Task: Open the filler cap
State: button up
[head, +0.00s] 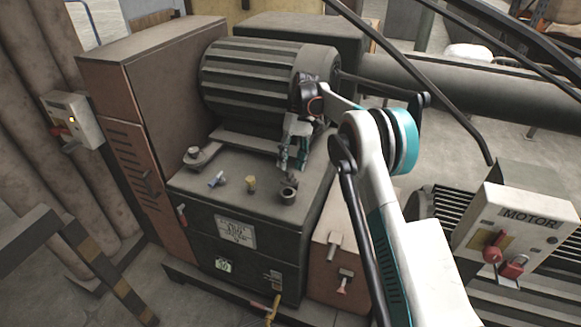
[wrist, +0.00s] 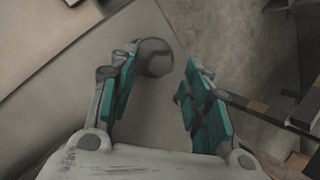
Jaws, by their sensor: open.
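A dark round cap (head: 288,193), which looks like the filler cap, stands on the flat top of the dark power unit (head: 262,215). My gripper (head: 292,165) is open with its fingers pointing down, a little above and behind the cap in the head view. In the wrist view a dark round cap (wrist: 154,57) shows beyond the fingertips of my gripper (wrist: 163,68), closer to the left finger. Nothing is between the fingers, and I see no clear contact. I cannot tell the exact height gap.
A ribbed motor (head: 255,85) lies behind my gripper. A yellow fitting (head: 251,184), a blue-grey fitting (head: 216,179) and a round fitting on a plate (head: 194,153) stand left of the cap. A MOTOR switch box (head: 515,235) is at right. A striped rail (head: 100,275) is at front left.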

jog(key=v, duration=0.5)
jog(key=shift+w+r, duration=0.1)
jog(key=shift+r, duration=0.05)
